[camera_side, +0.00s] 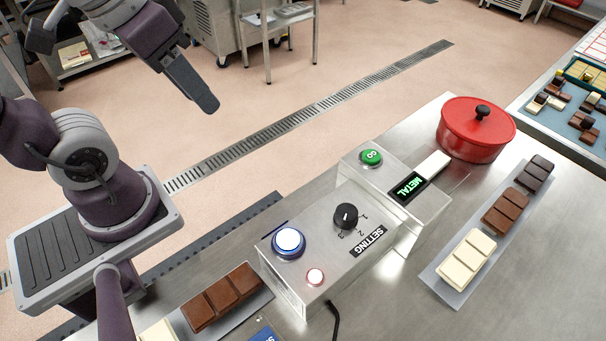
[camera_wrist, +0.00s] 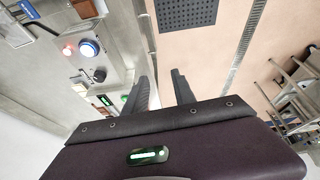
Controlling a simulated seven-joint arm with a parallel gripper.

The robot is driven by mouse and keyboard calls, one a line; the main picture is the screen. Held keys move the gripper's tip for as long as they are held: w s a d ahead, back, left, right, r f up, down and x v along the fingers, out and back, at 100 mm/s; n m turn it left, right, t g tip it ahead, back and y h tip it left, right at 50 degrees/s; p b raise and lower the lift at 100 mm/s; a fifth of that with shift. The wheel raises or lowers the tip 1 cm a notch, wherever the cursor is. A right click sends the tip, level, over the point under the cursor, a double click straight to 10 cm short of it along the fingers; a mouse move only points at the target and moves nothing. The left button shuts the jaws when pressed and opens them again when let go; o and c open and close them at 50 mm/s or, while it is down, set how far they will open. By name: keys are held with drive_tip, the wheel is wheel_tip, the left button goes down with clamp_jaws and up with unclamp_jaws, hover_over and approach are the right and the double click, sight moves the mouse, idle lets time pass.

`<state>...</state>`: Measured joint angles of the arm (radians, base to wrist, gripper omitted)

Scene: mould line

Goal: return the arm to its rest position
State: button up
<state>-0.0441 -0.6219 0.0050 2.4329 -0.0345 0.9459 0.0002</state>
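My gripper (camera_side: 206,102) is raised at the upper left in the side view, over the floor beyond the steel bench and clear of everything. In the wrist view my gripper (camera_wrist: 160,77) shows two dark fingers with a gap between them and nothing held. In the side view the fingers overlap, so the gap does not show there. My arm is folded up above its base plate at the left.
The steel bench (camera_side: 372,306) carries a control box (camera_side: 317,243), a box reading METAL (camera_side: 432,202), a red pot (camera_side: 477,130) and a tray (camera_side: 446,292) of chocolate bars. Another chocolate bar (camera_side: 222,297) lies near my base. A metal cart (camera_side: 270,40) stands behind; open floor surrounds my gripper.

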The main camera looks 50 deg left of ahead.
drive_tip(key=o, duration=0.7)
drive_tip(key=w+a+f+n+g+h, duration=0.1)
drive_tip(key=w+f+n+g, duration=0.1)
drive_tip(key=w+g, duration=0.2)
drive_tip(key=shift+w+a+n, duration=0.3)
drive_tip(key=shift+w+n, duration=0.1)
drive_tip(key=shift+w, duration=0.85)
drive_tip(key=o, duration=0.7)
drive_tip(key=w+a+f+n+g+h, duration=0.1)
drive_tip(key=w, duration=0.1)
drive_tip(key=w+a+f+n+g+h, duration=0.1)
drive_tip(key=w+f, duration=0.1)
drive_tip(key=w+a+f+n+g+h, duration=0.1)
drive_tip(key=w+f, duration=0.1)
drive_tip(key=shift+a, duration=0.2)
drive_tip(key=w+a+f+n+h, duration=0.1)
drive_tip(key=a+f+n+h, duration=0.25)
drive_tip(key=f, duration=0.45)
drive_tip(key=a+f+n+h, duration=0.2)
drive_tip(key=f+h, duration=0.2)
drive_tip(key=f, duration=0.4)
drive_tip(key=w+a+f+n+h, duration=0.1)
drive_tip(key=a+f+n+h, duration=0.25)
drive_tip(key=f, duration=0.35)
wheel_tip(320, 180, down, 7)
drive_tip(key=s+d+n+t+h, duration=0.2)
drive_tip(key=s+t+h, duration=0.1)
drive_tip(key=d, duration=1)
drive_tip(key=shift+f, duration=0.1)
drive_tip(key=shift+a, duration=0.15)
